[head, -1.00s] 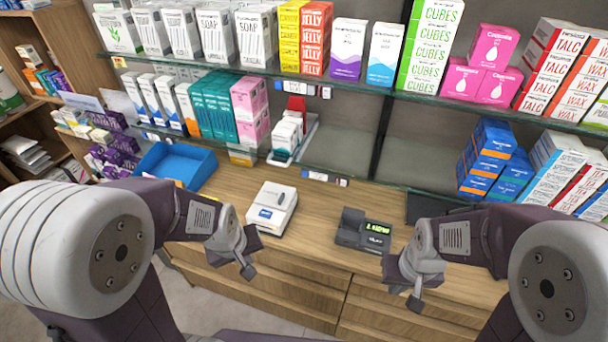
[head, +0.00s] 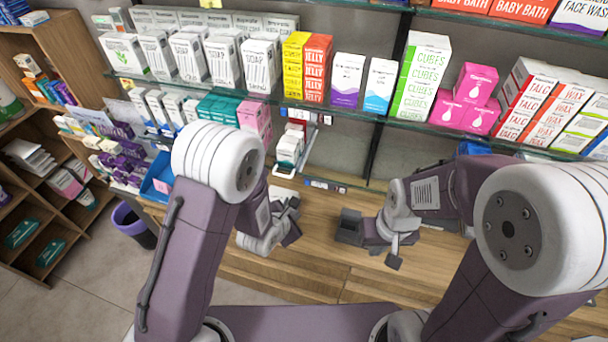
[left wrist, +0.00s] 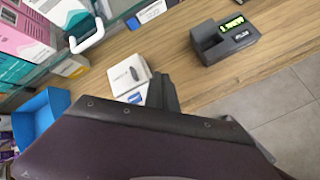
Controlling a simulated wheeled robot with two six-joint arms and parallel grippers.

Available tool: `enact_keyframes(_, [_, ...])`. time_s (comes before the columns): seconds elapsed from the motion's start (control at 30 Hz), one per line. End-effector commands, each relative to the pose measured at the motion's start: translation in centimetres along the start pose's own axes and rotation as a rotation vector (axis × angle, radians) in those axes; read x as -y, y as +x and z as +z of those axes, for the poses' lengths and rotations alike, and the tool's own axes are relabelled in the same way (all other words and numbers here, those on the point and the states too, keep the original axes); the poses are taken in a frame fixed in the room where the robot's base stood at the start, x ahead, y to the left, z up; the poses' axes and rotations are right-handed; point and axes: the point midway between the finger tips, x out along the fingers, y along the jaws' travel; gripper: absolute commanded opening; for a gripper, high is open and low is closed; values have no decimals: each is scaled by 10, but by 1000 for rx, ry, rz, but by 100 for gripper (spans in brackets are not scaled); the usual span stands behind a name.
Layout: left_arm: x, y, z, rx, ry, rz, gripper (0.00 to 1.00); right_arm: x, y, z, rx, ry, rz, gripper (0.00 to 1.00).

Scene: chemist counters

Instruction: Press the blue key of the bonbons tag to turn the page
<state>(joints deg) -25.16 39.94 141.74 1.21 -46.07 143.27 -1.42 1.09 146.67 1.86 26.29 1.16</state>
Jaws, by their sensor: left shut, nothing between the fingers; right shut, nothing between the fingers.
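One small tag (head: 325,185) sits on the lower shelf edge above the counter; a tag also shows at the top of the left wrist view (left wrist: 151,11). Another tag (head: 301,116) is on the shelf edge above. My left gripper (head: 289,236) is shut and empty over the counter, below and left of the lower tag. My right gripper (head: 394,260) is shut and empty in front of the black device, right of that tag.
A black device with a green display (left wrist: 224,42) and a white device (left wrist: 128,74) stand on the wooden counter (left wrist: 190,80). A blue tray (left wrist: 40,118) is at the left. Boxes, including green cubes cartons (head: 421,80), fill the glass shelf. A purple bin (head: 132,222) stands on the floor.

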Motion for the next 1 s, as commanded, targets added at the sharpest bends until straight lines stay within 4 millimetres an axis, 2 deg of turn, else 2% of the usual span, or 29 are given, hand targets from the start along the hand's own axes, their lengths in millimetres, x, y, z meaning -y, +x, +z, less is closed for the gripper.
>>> enact_keyframes(0.37, [-4,4,3,2,0,3,0,0,-1,0,0,0,0,0])
enact_keyframes(0.77, [-32,43,32,1,0,2,0,0,-14,-2,0,0,0,0])
enact_keyframes(1.0, [-43,60,42,1,0,2,0,0,-10,-1,0,0,0,0])
